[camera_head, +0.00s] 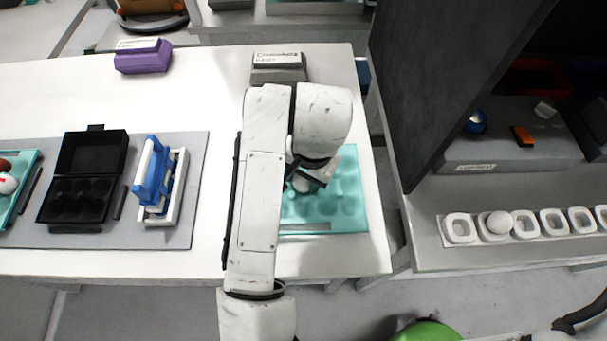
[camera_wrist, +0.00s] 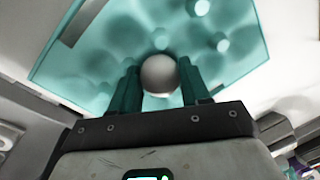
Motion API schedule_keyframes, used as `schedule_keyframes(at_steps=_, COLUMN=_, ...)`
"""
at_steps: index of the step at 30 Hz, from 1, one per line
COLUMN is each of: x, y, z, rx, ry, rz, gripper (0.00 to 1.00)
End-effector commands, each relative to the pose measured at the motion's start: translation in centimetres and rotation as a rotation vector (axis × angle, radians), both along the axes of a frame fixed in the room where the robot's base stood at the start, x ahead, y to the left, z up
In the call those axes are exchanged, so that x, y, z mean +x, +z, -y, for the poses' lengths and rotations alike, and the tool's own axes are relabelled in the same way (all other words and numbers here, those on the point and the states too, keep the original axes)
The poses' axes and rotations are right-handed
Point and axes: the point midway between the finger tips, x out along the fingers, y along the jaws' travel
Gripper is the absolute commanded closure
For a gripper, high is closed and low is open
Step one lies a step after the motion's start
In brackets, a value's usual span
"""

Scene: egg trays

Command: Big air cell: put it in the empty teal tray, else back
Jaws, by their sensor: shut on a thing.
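My gripper (camera_wrist: 160,84) is shut on a pale egg (camera_wrist: 159,72), which sits between its two teal fingers in the wrist view. The egg is over the teal tray (camera_head: 352,205); whether it touches the tray cannot be told. The tray (camera_wrist: 75,72) shows only bare cups and pegs where it is visible. In the head view my arm covers the tray's left part, and the egg is largely hidden. Another white egg (camera_head: 499,222) rests in a row of white cups (camera_head: 459,229) on the right.
At the left are a second teal tray (camera_head: 22,199) with eggs, an open black box (camera_head: 92,150) and a blue-and-white device (camera_head: 154,172). A purple block (camera_head: 143,57) and a grey labelled block (camera_head: 278,70) stand at the back. A dark panel (camera_head: 430,90) rises right of the table.

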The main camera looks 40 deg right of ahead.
Motion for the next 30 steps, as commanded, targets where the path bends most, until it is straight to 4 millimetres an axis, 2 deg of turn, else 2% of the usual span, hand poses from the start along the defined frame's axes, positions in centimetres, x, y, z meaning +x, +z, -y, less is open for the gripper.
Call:
schedule_keyframes(at_steps=23, x=0.0, y=-0.85, z=0.0, rx=0.0, ry=0.0, rz=0.0, gripper=0.62)
schedule_keyframes(at_steps=24, x=0.0, y=-0.85, z=0.0, rx=0.0, ry=0.0, rz=0.0, gripper=0.51)
schedule_keyframes(at_steps=30, x=0.0, y=-0.84, z=0.0, rx=0.0, ry=0.0, rz=0.0, gripper=0.32)
